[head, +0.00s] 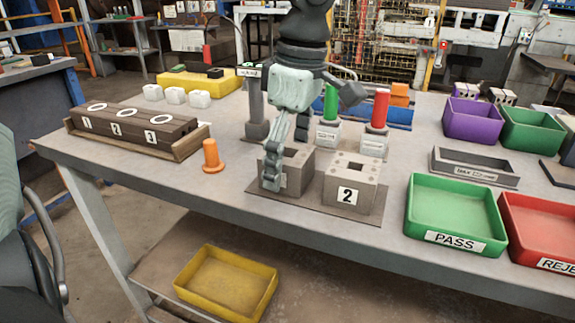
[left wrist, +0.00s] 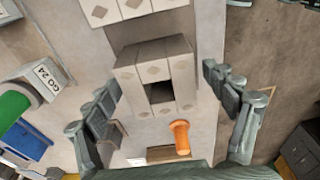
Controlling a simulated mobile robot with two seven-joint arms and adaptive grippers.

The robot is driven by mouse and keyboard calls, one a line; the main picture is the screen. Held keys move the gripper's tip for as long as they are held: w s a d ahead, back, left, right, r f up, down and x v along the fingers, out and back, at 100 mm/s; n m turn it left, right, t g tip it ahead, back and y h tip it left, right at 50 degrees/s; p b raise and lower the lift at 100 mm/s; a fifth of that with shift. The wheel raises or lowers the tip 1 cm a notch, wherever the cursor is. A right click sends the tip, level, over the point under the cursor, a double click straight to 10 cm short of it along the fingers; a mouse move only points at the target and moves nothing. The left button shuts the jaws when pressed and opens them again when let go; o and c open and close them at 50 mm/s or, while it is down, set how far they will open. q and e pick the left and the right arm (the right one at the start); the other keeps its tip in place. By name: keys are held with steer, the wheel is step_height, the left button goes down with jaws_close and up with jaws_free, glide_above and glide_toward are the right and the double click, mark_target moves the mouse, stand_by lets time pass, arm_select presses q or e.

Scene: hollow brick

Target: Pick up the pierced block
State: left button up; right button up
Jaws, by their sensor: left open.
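Two grey-brown blocks stand on a dark mat (head: 256,206) near the table's front edge. The left block (head: 298,172) has a large square opening in its top; its front label is mostly hidden by a finger. It also shows in the left wrist view (left wrist: 180,75), with the dark opening facing the camera. The right block (head: 351,187) is marked 2 and has small dark spots on top. My left gripper (head: 284,158) is open and points down at the left block, one finger in front and one behind. In the left wrist view its fingers (left wrist: 162,78) flank that block with gaps.
An orange peg (head: 210,157) stands left of the blocks, near a wooden rack (head: 130,130). Green and red cylinders (head: 380,108) stand behind them. A green PASS tray (head: 455,212) and a red tray (head: 540,228) lie to the right. A grey post (head: 256,105) stands close behind.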

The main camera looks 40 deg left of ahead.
steer(key=shift+d, duration=0.1)
arm_select(q)
steer(key=c, duration=1.5)
arm_select(e)
steer(key=shift+w+r, duration=0.15)
steer(key=shift+r, duration=0.1)
arm_select(q)
steer(key=shift+r, duration=0.15)
steer(key=shift+r, duration=0.25)
step_height(320, 180, up, 4)
steer(key=shift+a+f, duration=0.1)
steer(key=s+a+r, duration=0.6)
steer(key=s+a, duration=0.1)
steer(key=shift+s+a, duration=0.25)
steer(key=shift+a, duration=0.15)
steer(key=shift+s+a+r, duration=0.25)
arm_select(e)
steer(key=shift+s+d+r, duration=0.1)
steer(key=shift+s+r, duration=0.1)
steer(key=shift+r, duration=0.3)
